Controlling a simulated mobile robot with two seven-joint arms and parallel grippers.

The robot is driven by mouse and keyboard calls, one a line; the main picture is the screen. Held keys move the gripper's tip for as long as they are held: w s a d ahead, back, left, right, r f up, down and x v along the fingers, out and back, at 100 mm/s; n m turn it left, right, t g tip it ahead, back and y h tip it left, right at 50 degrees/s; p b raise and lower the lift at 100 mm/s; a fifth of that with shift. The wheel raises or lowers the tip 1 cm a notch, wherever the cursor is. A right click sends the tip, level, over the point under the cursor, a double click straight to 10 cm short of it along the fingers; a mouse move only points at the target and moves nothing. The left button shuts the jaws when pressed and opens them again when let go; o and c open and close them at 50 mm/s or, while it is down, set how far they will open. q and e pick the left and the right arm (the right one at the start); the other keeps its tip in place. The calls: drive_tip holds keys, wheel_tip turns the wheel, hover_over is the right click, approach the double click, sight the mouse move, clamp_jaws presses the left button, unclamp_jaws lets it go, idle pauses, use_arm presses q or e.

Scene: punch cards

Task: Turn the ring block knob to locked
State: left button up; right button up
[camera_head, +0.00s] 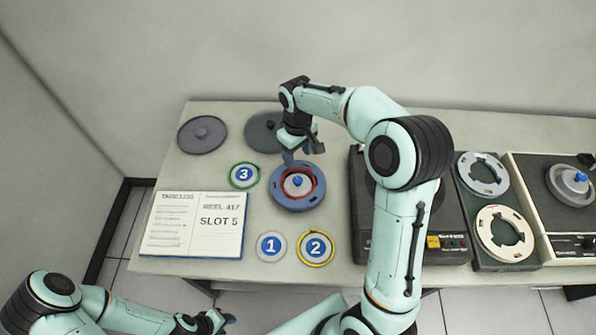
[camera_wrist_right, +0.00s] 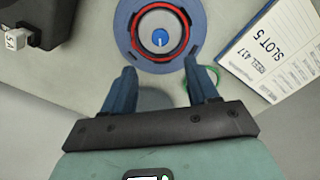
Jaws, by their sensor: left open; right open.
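The ring block (camera_head: 299,203) is a round blue block on the table with a red ring and a pale centre. A small blue knob (camera_head: 298,180) stands in the middle of it. In the right wrist view the knob (camera_wrist_right: 160,38) shows a thin white mark, and no locked label is readable. My right gripper (camera_head: 303,156) is open and empty, just behind and above the block. In the right wrist view its two blue fingers (camera_wrist_right: 160,70) are spread at the block's near edge, apart from the knob. My left gripper (camera_head: 215,320) is low at the front left, away from the table top.
An open log book (camera_head: 195,225) reading SLOT 5 lies left. Discs numbered 1 (camera_head: 271,246), 2 (camera_head: 316,248) and 3 (camera_head: 244,175) lie around the block. A tape machine (camera_head: 440,247) is right, partly behind my right arm.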

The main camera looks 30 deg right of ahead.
sight(298, 179)
wheel_tip(298, 179, down, 12)
drive_tip(key=shift+r, duration=0.2)
drive_tip(key=shift+c, duration=0.2)
drive_tip(key=c, duration=1)
